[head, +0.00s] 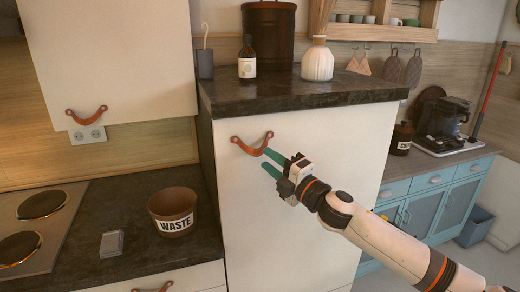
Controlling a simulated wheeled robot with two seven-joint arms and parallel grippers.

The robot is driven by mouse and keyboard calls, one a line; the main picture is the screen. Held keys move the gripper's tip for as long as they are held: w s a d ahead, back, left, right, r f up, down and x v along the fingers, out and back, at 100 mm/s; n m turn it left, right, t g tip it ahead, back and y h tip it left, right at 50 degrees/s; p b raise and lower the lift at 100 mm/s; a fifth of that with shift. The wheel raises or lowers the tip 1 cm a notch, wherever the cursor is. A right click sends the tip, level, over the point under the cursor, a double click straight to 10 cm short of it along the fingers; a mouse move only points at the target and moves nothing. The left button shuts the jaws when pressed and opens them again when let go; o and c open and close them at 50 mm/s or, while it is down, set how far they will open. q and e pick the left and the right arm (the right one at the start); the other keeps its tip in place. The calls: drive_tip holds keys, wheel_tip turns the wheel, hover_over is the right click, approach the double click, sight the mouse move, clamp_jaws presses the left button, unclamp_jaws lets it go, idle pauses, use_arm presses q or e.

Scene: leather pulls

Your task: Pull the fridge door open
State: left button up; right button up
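The white fridge door (300,220) fills the front of the tall unit in the middle and looks closed. Its brown leather pull (252,145) is fixed near the top left of the door and sags between two round mounts. My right gripper (267,161) comes in from the lower right, with its green fingers spread apart just below and right of the pull. The upper fingertip is close to the pull's right part; I cannot tell whether it touches. Nothing shows between the fingers. My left gripper is not in the picture.
The dark top (305,92) above the door holds a brown bottle (247,60), a white vase (317,62) and a dark canister (270,32). Left of the door, a counter (90,245) holds a WASTE bowl (173,211). An upper cabinet (110,50) hangs at the left.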

sight(258, 152)
drive_tip(key=shift+p+x, duration=0.3)
drive_tip(key=shift+x, duration=1.9)
clamp_jaws()
